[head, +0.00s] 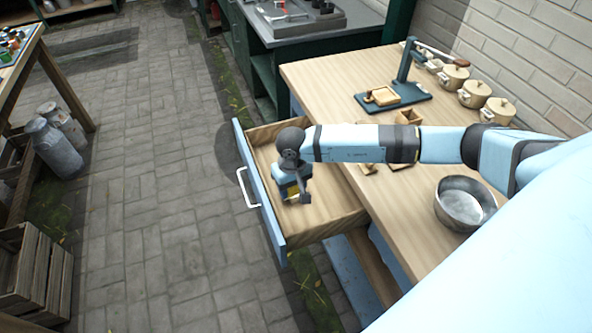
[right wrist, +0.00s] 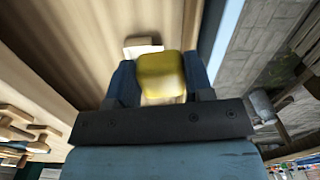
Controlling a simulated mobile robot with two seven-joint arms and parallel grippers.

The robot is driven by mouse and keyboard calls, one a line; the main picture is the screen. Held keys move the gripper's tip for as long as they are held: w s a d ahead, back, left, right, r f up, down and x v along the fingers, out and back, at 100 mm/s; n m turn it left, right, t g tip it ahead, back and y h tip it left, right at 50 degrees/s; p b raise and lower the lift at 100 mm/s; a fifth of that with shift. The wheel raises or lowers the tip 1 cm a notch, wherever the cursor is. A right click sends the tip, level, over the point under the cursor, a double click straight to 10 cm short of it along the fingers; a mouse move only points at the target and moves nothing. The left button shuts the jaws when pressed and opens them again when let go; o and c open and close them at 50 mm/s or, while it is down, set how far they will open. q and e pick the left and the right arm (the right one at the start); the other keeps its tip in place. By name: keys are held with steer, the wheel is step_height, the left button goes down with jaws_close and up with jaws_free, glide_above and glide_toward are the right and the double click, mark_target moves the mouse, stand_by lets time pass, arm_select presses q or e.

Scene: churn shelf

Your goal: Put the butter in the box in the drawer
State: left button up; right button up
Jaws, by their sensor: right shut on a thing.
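The butter (right wrist: 162,75), a yellow rounded block, is held between the fingers of my right gripper (right wrist: 162,85), which is shut on it. In the head view the right gripper (head: 293,194) hangs over the open drawer (head: 331,205), and a bit of yellow shows at its fingers. A small pale box-like piece (right wrist: 143,46) shows just beyond the butter in the right wrist view, partly hidden by it. I cannot tell whether the butter touches it. My left gripper is not in view.
The wooden worktop (head: 335,82) carries a metal bowl (head: 465,203), several lidded pots (head: 474,93), a green stand (head: 395,98) and a small wooden box (head: 408,117). The drawer front with its white handle (head: 248,187) faces open paving. Milk cans (head: 56,143) stand at left.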

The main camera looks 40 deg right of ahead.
steer(key=shift+m, duration=0.6)
steer(key=shift+w+d+f+b, duration=0.9)
steer(key=shift+w+d+f, duration=0.2)
steer(key=shift+f, duration=0.4)
steer(key=shift+w+d+f+b, duration=0.95)
steer(key=shift+w+d+f, duration=0.15)
steer(key=shift+f, duration=0.35)
steer(key=shift+w+d+f+b, duration=0.95)
steer(key=shift+w+f, duration=0.25)
steer(key=shift+f, duration=0.3)
steer(key=shift+f+b, duration=0.75)
steer(key=shift+f, duration=0.15)
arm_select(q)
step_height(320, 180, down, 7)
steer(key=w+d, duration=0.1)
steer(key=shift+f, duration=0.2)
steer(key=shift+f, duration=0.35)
